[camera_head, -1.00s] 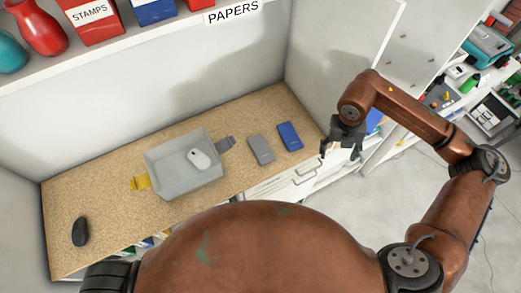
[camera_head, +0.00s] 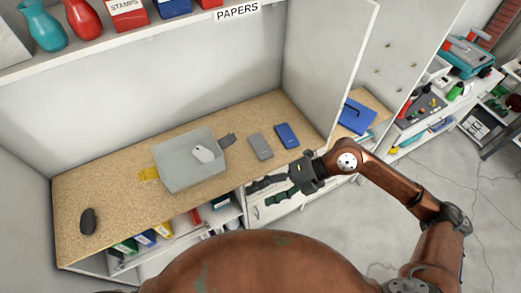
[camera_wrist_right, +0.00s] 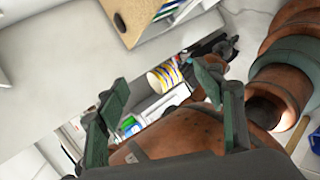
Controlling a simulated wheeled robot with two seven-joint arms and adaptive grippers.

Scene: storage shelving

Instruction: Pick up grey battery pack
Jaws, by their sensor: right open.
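The grey battery pack (camera_head: 260,147) lies flat on the cork-coloured shelf in the head view, between the grey bin (camera_head: 190,172) and a blue pack (camera_head: 287,135). My right gripper (camera_head: 262,190) is in front of the shelf's front edge, nearer to me than the grey pack and apart from it, with its fingers pointing left. In the right wrist view the two fingers of the right gripper (camera_wrist_right: 160,95) are spread wide with nothing between them. The grey pack cannot be made out in the wrist view. My left gripper is not seen.
The bin holds a white mouse (camera_head: 204,154); a yellow tag and a dark grey tag stick out at its sides. A black mouse (camera_head: 88,221) lies at the shelf's left. An upright panel (camera_head: 325,75) bounds the shelf at right. Binders (camera_head: 145,238) stand below.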

